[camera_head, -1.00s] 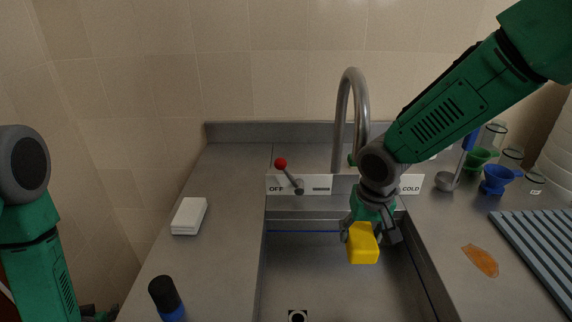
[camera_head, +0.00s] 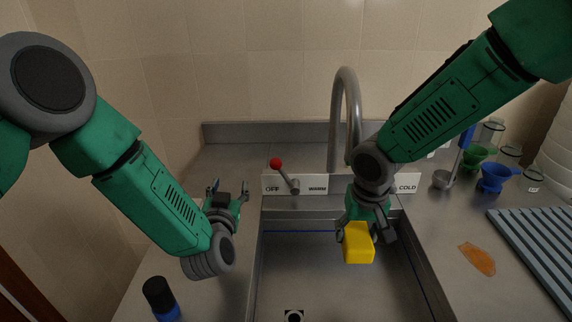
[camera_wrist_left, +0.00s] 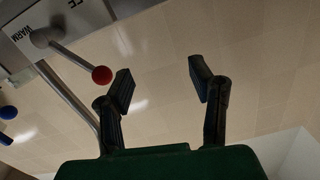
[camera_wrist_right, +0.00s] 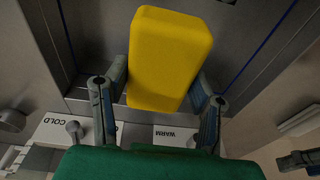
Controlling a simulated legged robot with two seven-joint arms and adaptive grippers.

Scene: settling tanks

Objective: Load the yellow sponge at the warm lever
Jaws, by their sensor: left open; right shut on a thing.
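The yellow sponge (camera_head: 358,246) is held in my right gripper (camera_head: 366,232), above the sink basin; it fills the right wrist view (camera_wrist_right: 170,58) between the fingers. The lever with a red knob (camera_head: 276,163) stands on the white panel between the OFF and WARM labels, its rod leaning up and left. The WARM label (camera_wrist_right: 175,134) shows beyond the sponge in the right wrist view. My left gripper (camera_head: 228,190) is open and empty, left of the lever. In the left wrist view the red knob (camera_wrist_left: 102,75) appears beside the left-hand finger, not between the fingers.
A curved faucet (camera_head: 347,110) rises behind the panel. The sink basin (camera_head: 320,275) is empty around its drain. A blue-and-black bottle (camera_head: 160,297) stands at the front left.

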